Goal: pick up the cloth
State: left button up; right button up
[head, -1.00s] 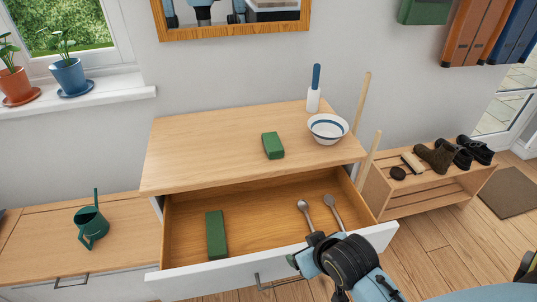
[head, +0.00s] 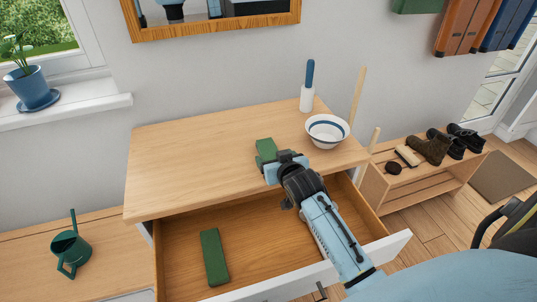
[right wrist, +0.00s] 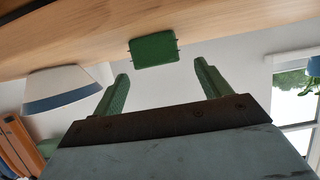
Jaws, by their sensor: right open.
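A small green folded block, which looks like the cloth (head: 265,147), lies on the dresser top (head: 190,150). It also shows in the right wrist view (right wrist: 153,50), just ahead of and between my fingers. My right gripper (head: 279,163) is over the front part of the dresser top, close in front of the block, and hides part of it in the head view. In the right wrist view its two green fingers (right wrist: 160,82) are apart, with nothing between them. A similar longer green block (head: 214,257) lies in the open drawer. My left gripper is not in view.
A white bowl with a blue band (head: 327,130) stands close to the right of my gripper, with a blue-handled brush (head: 308,85) behind it. The open drawer (head: 185,250) juts out below my right arm. The dresser top's left half is clear.

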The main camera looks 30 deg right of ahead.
aim_at(271, 154)
jog(key=shift+f+b+x, duration=0.1)
jog(key=shift+b+x, duration=0.2)
jog(key=shift+x, duration=1.3)
jog(key=shift+f+b+x, duration=0.15)
jog(key=shift+b+x, duration=0.15)
jog(key=shift+x, duration=1.25)
jog(key=shift+s, duration=0.1)
jog(key=shift+c, duration=0.2)
jog(key=shift+r, duration=0.1)
jog(key=c, duration=1.1)
